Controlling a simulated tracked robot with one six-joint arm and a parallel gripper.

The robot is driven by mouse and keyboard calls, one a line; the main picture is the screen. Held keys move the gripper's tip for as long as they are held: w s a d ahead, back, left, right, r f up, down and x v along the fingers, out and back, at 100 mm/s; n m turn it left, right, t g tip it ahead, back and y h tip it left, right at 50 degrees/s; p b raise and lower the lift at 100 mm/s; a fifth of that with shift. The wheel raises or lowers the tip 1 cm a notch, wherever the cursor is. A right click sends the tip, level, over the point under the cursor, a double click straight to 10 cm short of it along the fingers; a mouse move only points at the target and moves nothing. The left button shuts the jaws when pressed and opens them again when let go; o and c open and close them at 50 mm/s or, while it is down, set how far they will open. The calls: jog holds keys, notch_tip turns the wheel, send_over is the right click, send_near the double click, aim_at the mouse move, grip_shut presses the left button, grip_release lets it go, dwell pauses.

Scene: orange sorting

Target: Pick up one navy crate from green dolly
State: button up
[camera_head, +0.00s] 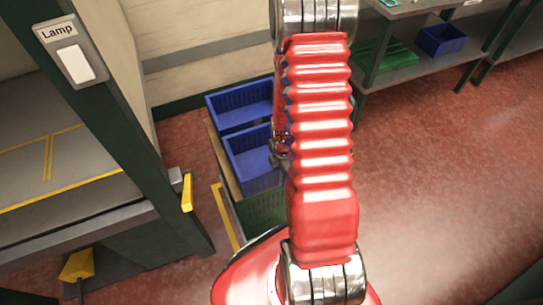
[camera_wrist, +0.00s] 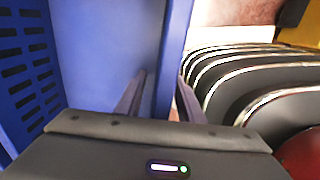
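Two navy crates stand end to end, a far one (camera_head: 238,106) and a near one (camera_head: 250,165), in the head view. They rest on the green dolly (camera_head: 258,212), whose green side shows below the near crate. My gripper (camera_head: 283,145) is at the near crate's right side, largely hidden by my red arm. In the wrist view my gripper (camera_wrist: 160,95) is open, with one finger on each side of a blue crate wall (camera_wrist: 173,60). A gap shows between the left finger and the wall. The slotted crate side (camera_wrist: 28,65) is at left.
A workbench (camera_head: 70,205) with a dark post and lamp switch (camera_head: 76,63) stands at left. A shelf rack (camera_head: 415,72) at upper right holds a green tray (camera_head: 380,58) and a blue bin (camera_head: 442,40). Red floor (camera_head: 440,180) is clear at right.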

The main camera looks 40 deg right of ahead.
jog(key=shift+c, duration=0.3)
grip_shut()
dwell(0.5)
notch_tip(320, 180, up, 28)
dwell(0.9)
